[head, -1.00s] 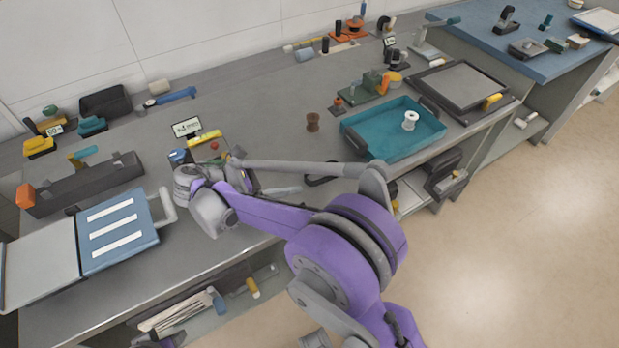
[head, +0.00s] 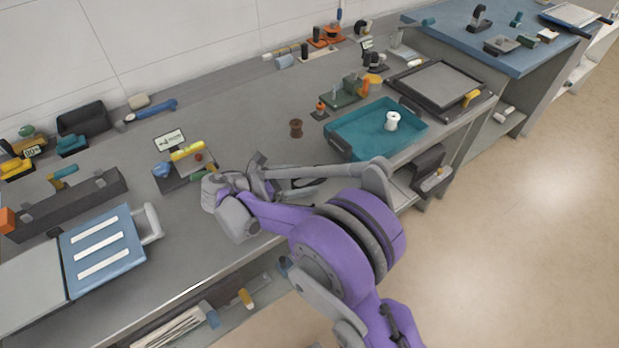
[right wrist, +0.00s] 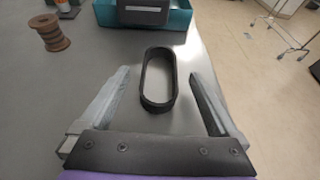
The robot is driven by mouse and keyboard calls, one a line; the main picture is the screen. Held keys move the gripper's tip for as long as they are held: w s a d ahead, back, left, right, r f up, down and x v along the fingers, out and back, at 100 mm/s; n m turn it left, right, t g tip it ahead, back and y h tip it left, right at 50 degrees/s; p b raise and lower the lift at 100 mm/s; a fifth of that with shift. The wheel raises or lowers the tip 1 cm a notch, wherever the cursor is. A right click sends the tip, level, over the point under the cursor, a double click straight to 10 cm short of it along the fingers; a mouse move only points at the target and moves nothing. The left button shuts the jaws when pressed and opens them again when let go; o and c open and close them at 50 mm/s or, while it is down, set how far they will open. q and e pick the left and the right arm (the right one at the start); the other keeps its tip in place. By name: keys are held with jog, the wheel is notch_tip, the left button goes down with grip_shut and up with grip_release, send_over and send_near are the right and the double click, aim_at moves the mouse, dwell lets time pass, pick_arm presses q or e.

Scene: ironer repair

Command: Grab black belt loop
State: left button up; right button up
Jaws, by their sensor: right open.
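The black belt loop (right wrist: 158,104) lies on the grey bench in the right wrist view, an elongated ring with its long side pointing away from me. In the head view the belt loop (head: 312,184) is partly hidden behind my right forearm. My right gripper (right wrist: 159,76) is open and empty, its two fingers spread to the left and right of the loop, with a gap on each side. In the head view my right gripper (head: 264,176) is just left of the loop, over the bench. My left gripper is not in view.
A teal tray (head: 344,148) holding a white spool (head: 392,121) stands beyond the loop. A brown spool (head: 296,128) stands on the bench left of the tray. A small tool holder with a yellow handle (head: 187,151) is to the left. Bare bench lies around the loop.

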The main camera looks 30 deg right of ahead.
jog(key=shift+d+f, duration=0.3)
jog(key=shift+d, duration=0.3)
jog(key=shift+a, duration=0.1)
jog(key=c, duration=1.4)
